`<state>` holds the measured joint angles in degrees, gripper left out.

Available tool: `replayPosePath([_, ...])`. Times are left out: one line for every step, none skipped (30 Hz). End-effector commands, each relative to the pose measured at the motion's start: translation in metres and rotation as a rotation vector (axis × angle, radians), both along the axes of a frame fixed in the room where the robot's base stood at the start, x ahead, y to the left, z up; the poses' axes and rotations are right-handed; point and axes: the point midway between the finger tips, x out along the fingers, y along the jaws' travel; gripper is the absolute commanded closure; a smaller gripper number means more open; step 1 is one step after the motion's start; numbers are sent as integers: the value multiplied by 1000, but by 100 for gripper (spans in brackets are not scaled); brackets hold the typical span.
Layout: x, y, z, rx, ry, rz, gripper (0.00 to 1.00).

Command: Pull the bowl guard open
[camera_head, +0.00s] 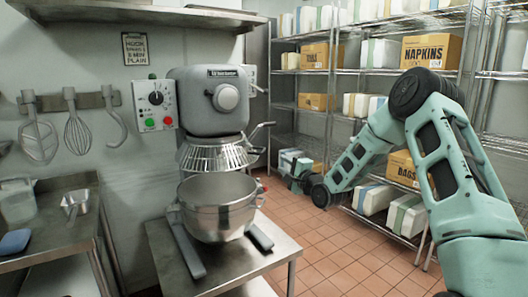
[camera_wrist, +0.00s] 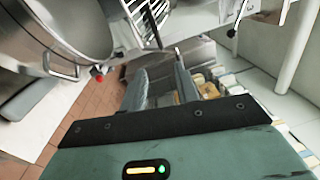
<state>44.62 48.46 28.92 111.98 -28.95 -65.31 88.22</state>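The bowl guard (camera_head: 212,155) is a silver wire cage under the grey mixer head, above the steel bowl (camera_head: 220,208). Part of the guard also shows at the top of the wrist view (camera_wrist: 145,14). A thin dark rod (camera_wrist: 155,30) by the guard's wires points down toward the space between my fingertips. My gripper (camera_wrist: 160,60) is open, with a gap between its two fingers and nothing seen held. In the head view my gripper (camera_head: 289,168) is small and dark, right of the guard and apart from it.
The mixer (camera_head: 208,100) stands on a steel table (camera_head: 270,262). A lever with a black knob (camera_wrist: 232,33) and a red knob (camera_wrist: 97,72) are nearby. Wire shelves (camera_head: 345,72) with boxes stand behind on the right. Tiled floor (camera_head: 335,255) is open between.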

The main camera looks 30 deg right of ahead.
Motion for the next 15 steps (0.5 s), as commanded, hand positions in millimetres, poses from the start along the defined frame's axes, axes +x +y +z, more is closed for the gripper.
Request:
replayPosePath([11,2,3,0,-1,2,69])
replayPosePath([18,1,4,0,-1,2,69])
replayPosePath([26,2,4,0,-1,2,69])
replayPosePath([33,2,5,0,0,1,69])
replayPosePath([39,2,5,0,-1,1,69])
replayPosePath([47,2,6,0,0,1,69])
replayPosePath([53,3,7,-1,0,1,69])
replayPosePath([60,3,8,-1,-1,0,69])
replayPosePath([68,3,8,-1,1,0,69])
replayPosePath([73,3,8,-1,1,1,69])
replayPosePath([79,3,9,-2,0,0,69])
replayPosePath([87,3,9,-1,1,0,69])
replayPosePath([92,3,10,-1,0,0,69])
replayPosePath([98,3,11,-1,1,0,69])
replayPosePath([104,3,11,-1,1,0,69])
